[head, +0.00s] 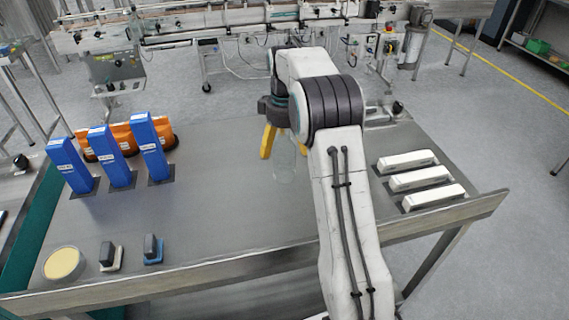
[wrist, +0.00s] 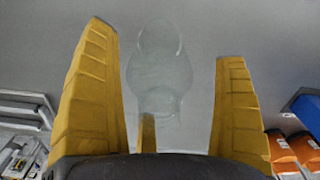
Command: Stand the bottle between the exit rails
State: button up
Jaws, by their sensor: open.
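A clear, see-through bottle (head: 285,168) stands on the grey table, just left of my arm in the head view, and its outline is faint. In the wrist view the bottle (wrist: 158,72) shows between the yellow fingers, with a gap on each side. My gripper (head: 284,150) is open around or just beside the bottle; its right finger is partly hidden by the arm in the head view. The wrist view shows the gripper (wrist: 172,75) with its fingers spread. I cannot make out the exit rails; my arm hides part of the table's far side.
Blue cartons (head: 108,155) stand at the left before orange bins (head: 125,138). White boxes (head: 420,180) lie at the right. The table's centre left is clear.

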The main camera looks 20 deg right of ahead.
jog(key=shift+f, duration=0.95)
jog(key=c, duration=1.3)
jog(key=shift+r, duration=0.15)
